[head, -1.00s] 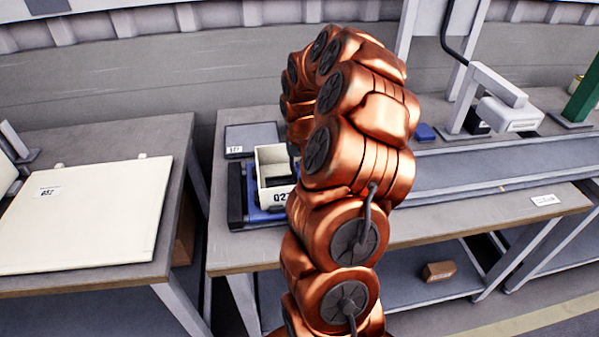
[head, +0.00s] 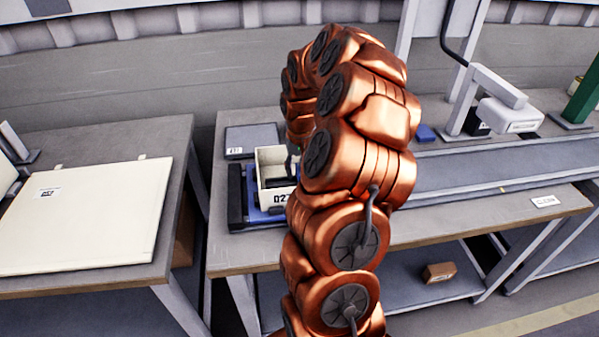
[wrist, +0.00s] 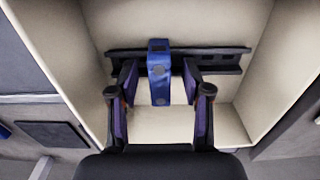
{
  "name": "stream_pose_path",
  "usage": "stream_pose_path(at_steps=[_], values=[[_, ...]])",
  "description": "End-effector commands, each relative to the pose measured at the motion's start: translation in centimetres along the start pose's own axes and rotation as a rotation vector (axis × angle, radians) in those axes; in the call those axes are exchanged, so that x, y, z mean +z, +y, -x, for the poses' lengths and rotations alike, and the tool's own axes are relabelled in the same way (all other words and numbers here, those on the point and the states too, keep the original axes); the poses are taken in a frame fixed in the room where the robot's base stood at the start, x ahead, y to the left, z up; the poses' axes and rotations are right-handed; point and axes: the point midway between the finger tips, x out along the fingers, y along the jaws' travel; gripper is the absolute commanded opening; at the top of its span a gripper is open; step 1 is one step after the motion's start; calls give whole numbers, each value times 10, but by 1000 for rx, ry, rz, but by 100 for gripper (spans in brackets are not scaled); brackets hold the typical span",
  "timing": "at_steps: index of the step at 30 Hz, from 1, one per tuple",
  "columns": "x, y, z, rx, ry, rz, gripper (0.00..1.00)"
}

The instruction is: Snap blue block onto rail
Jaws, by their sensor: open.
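In the wrist view a blue block (wrist: 159,71) stands across the dark rail (wrist: 222,60) on the inside of a cream bin. I cannot tell whether it is snapped on or only resting against the rail. My gripper (wrist: 161,82) is open, with one finger on each side of the block and a visible gap on both sides. In the head view my arm hides the gripper, the block and the rail. The cream bin (head: 271,156) with a number label shows there, left of my arm.
The bin sits in a blue and black holder (head: 236,196) on the workbench (head: 330,244). A dark flat plate (head: 251,138) lies behind it. A grey conveyor track (head: 490,163) runs to the right. A cream panel (head: 90,215) lies on the left table.

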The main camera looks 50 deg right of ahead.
Motion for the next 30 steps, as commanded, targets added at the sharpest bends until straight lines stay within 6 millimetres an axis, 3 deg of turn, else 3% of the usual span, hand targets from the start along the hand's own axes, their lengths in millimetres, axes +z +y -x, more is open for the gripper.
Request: stream_pose_path(at_steps=[15,22,30], values=[[-2,0,91,-1,4,-1,49],[0,-1,110,-1,-1,0,49],[0,-1,113,0,-1,1,49]])
